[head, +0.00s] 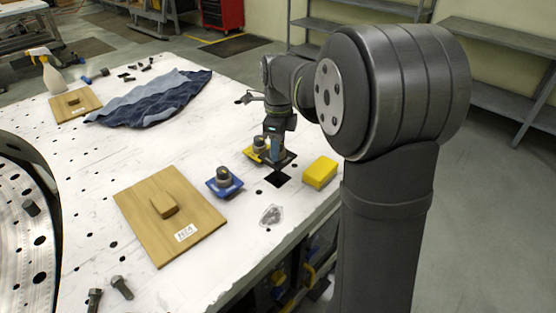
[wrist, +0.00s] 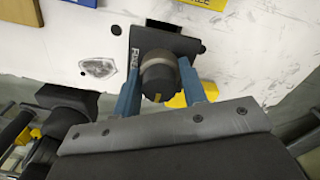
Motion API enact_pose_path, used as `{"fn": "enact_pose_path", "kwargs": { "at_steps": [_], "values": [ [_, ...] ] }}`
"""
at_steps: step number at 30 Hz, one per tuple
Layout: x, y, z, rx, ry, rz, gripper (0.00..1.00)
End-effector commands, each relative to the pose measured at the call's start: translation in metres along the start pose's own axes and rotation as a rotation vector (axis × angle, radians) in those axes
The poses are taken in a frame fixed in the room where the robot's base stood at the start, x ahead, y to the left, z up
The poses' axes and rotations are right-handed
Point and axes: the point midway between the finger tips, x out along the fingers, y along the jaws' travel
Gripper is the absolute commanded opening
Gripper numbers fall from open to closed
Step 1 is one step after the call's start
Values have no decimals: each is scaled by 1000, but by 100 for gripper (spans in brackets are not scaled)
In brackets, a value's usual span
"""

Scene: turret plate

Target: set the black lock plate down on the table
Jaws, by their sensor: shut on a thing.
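The black lock plate (wrist: 190,45) shows in the wrist view, with a dark round knob (wrist: 158,77) with a grey band standing on it. My gripper (wrist: 161,80) has its blue fingers closed on either side of this knob. In the head view my gripper (head: 274,150) is over the right part of the table (head: 130,150), with the black lock plate (head: 287,158) below its fingers. I cannot tell whether the plate touches the table. A dark square patch (head: 277,179) lies on the tabletop just in front of it.
A yellow plate (head: 249,152) with a knob sits close to the left of my gripper. A blue plate (head: 223,187) with a knob, a yellow block (head: 320,172) and a silvery patch (head: 271,215) are nearby. A wooden board (head: 150,225) lies front left. The table's right edge is close.

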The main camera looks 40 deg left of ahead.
Motion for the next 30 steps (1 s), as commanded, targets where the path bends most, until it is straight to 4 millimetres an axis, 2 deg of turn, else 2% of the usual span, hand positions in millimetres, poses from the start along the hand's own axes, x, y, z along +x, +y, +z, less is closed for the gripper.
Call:
{"fn": "enact_pose_path", "kwargs": {
  "at_steps": [5, 8, 15, 18, 21, 23, 25, 30],
  "values": [
    [-23, -10, -10, 6, -1, -2, 8],
    [-31, -29, -31, 12, -1, -2, 8],
    [-49, -78, -100, 21, -1, -2, 8],
    [-54, -90, -121, 22, -1, -3, 8],
    [-57, -97, -134, 21, -1, -2, 8],
    [-55, -99, -134, 20, 0, -1, 8],
    [-50, -102, -127, 16, 0, 0, 8],
    [-28, -109, -90, 14, 0, 1, 8]
  ]
}}
